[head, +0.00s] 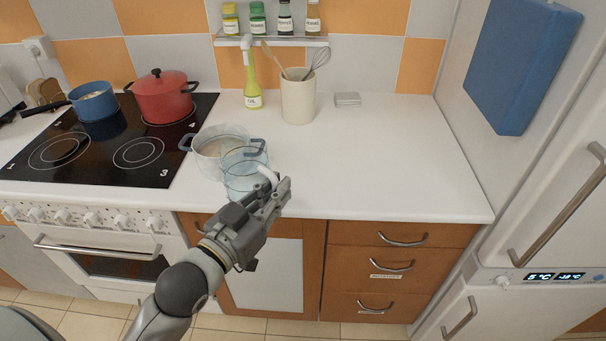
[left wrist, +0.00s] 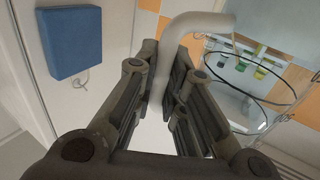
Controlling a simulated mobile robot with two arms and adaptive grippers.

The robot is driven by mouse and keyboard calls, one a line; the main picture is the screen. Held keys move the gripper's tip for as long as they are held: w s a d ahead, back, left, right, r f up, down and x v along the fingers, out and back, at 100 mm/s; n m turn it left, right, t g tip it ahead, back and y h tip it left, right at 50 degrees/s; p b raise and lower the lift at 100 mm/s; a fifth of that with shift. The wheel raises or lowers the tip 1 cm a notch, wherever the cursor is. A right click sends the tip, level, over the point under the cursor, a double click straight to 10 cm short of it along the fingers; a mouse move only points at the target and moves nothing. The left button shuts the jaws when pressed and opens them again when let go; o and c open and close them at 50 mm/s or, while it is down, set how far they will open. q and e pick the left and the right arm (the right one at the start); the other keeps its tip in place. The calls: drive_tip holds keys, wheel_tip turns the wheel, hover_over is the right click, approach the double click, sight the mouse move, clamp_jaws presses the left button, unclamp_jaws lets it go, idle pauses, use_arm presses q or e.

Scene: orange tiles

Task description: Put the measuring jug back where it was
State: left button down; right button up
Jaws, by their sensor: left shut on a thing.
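The clear, bluish measuring jug (head: 241,182) is near the front of the counter, in front of the pale pot (head: 214,148) and overlapping it in the head view. My left gripper (head: 274,190) is at the jug's right side, shut on its pale handle. In the left wrist view the handle (left wrist: 196,24) runs down between the fingers (left wrist: 166,85), and the jug's see-through body with a dark rim (left wrist: 268,101) shows to the right. I cannot tell whether the jug's base touches the counter. My right gripper is not in view.
The hob (head: 100,140) at left carries a blue pan (head: 95,102) and a red pot (head: 163,97). An oil bottle (head: 252,88), a utensil crock (head: 298,101) and a small grey stack (head: 347,99) stand along the back. The counter (head: 390,160) is clear at right, up to the fridge.

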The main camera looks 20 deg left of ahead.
use_arm(q)
drive_tip(key=w+a+r+m+h, duration=0.15)
drive_tip(key=w+r, duration=0.25)
drive_tip(key=r, duration=0.4)
drive_tip(key=w+d+f, duration=0.3)
drive_tip(key=w, duration=0.5)
drive_tip(key=w+d+f, duration=0.1)
drive_tip(key=w+f, duration=0.1)
drive_tip(key=f, duration=0.2)
drive_tip(key=w+d+f+p, duration=0.1)
drive_tip(key=w+f, duration=0.1)
drive_tip(key=f, duration=0.3)
drive_tip(key=shift+w+f, duration=0.15)
drive_tip(key=shift+w, duration=0.15)
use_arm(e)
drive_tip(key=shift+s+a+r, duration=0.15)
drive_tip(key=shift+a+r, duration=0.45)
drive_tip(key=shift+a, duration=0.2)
use_arm(q)
drive_tip(key=shift+f+n, duration=0.1)
drive_tip(key=shift+n, duration=0.15)
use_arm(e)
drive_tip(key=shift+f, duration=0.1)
use_arm(q)
drive_tip(key=c, duration=2)
unclamp_jaws()
drive_tip(key=shift+f, duration=0.2)
drive_tip(key=o, duration=0.5)
